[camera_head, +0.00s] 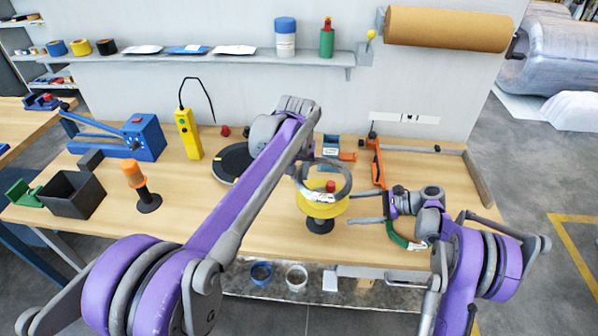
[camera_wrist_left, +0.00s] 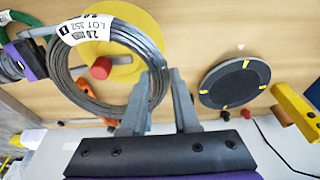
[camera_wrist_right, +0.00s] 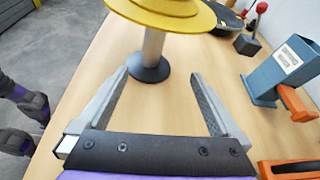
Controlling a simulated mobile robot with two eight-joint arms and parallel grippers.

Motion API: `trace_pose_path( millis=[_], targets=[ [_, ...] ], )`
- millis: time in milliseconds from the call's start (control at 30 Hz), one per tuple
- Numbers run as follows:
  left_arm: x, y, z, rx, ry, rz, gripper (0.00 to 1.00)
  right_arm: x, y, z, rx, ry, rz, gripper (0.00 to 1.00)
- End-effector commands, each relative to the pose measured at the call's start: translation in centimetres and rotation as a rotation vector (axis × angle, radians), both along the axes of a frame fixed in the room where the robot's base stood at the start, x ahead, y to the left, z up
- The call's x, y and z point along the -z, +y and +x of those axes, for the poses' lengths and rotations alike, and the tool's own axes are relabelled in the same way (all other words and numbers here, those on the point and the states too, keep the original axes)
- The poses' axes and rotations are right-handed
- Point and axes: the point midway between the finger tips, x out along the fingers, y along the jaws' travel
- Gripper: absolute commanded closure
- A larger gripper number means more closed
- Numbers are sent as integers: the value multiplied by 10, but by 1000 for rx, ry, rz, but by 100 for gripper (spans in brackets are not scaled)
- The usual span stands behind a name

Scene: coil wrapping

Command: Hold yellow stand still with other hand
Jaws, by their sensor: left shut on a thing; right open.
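The yellow stand (camera_head: 322,209) stands on the workbench, with a yellow disc on a pale post and a dark round base (camera_wrist_right: 150,70). A grey wire coil (camera_wrist_left: 63,80) with a white label sits tilted around the stand's red knob (camera_wrist_left: 101,68). My left gripper (camera_wrist_left: 163,85) is shut on the coil's edge. My right gripper (camera_wrist_right: 158,76) is open and empty, low over the bench. In the right wrist view its fingers point at the post, which shows between and just beyond the fingertips. Contact with the post is not visible.
A black turntable (camera_wrist_left: 235,83) and a yellow control box (camera_head: 188,134) lie left of the stand. A blue holder (camera_wrist_right: 278,70) and orange tools (camera_head: 378,163) stand behind it to the right.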

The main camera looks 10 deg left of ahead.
Motion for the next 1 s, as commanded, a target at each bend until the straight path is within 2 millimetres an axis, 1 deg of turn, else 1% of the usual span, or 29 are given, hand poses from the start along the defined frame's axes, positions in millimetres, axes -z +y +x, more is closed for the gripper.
trace_pose_path(
  millis=[33, 133, 267, 367, 467, 800, 1000],
  targets=[
    [-1, 0, 0, 0, -1, -1, 100, 5, 0, -1, -8, 38, 23, 0],
    [-1, 0, 0, 0, -1, -1, 100, 10, 0, -5, -21, 99, 56, 0],
    [-1, 0, 0, 0, -1, -1, 100, 13, 3, -7, -29, 134, 73, 0],
    [-1, 0, 0, 0, -1, -1, 100, 15, 10, -8, -30, 138, 75, 0],
    [-1, 0, 0, 0, -1, -1, 100, 18, 21, -8, -31, 137, 74, 0],
    [-1, 0, 0, 0, -1, -1, 100, 33, 67, -8, -31, 135, 73, 0],
    [-1, 0, 0, 0, -1, -1, 100, 39, 86, -8, -29, 136, 73, 0]
  ],
)
